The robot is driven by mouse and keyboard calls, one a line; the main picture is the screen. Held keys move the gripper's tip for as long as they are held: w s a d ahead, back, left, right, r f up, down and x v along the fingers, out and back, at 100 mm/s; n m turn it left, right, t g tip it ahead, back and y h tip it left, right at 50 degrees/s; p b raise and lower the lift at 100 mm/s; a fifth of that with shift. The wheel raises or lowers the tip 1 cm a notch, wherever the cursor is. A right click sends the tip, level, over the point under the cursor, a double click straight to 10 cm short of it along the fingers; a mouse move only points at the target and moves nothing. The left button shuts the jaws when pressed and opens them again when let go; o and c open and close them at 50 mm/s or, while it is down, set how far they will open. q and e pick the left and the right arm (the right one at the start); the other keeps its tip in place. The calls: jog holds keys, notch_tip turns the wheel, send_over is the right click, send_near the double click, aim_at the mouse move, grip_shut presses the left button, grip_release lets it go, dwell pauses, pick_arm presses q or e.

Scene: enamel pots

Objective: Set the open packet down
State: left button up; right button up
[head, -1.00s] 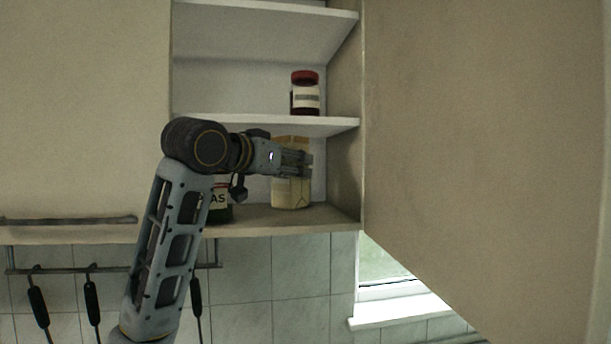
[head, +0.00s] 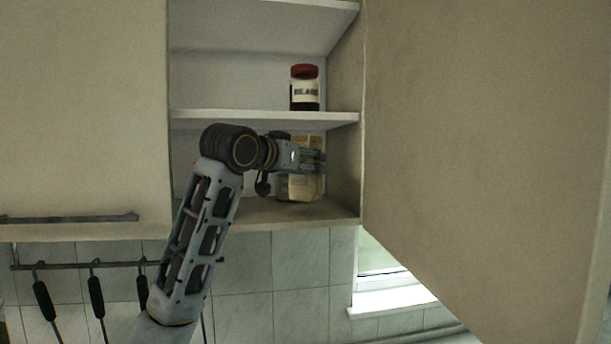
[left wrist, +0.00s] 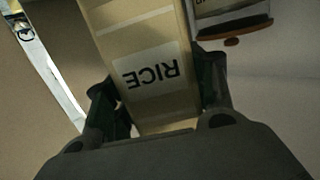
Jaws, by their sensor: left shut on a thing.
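The packet (head: 303,187) is pale tan in the head view, inside the lowest visible cupboard compartment near its right wall. In the left wrist view the packet (left wrist: 140,30) shows a white label reading RICE, upside down. My left gripper (head: 314,161) reaches in from the left and is shut on the packet, with a finger on each side of it in the wrist view. The packet looks upright, with its base at or just above the cupboard floor; I cannot tell if it touches. Its top is partly hidden by the gripper and shelf. My right gripper is not in view.
A red-lidded jar (head: 305,88) stands on the middle shelf (head: 230,116) above my gripper. Another labelled container (left wrist: 232,18) is close beside the packet in the wrist view. The large open door (head: 480,130) fills the right side. Utensils (head: 97,295) hang below on the left.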

aim_at(298, 174)
pick_arm(q)
jog(key=shift+f+p, duration=0.45)
jog(key=shift+f, duration=1)
jog(key=shift+f, duration=0.1)
jog(key=o, duration=1.3)
jog(key=shift+s, duration=0.1)
jog(key=shift+s+a+b, duration=0.35)
jog(key=shift+s+a, duration=0.05)
jog(key=shift+s, duration=0.1)
jog(key=b+v, duration=0.3)
jog(key=v, duration=0.7)
jog(key=shift+s+a, duration=0.25)
jog(key=shift+s, duration=0.05)
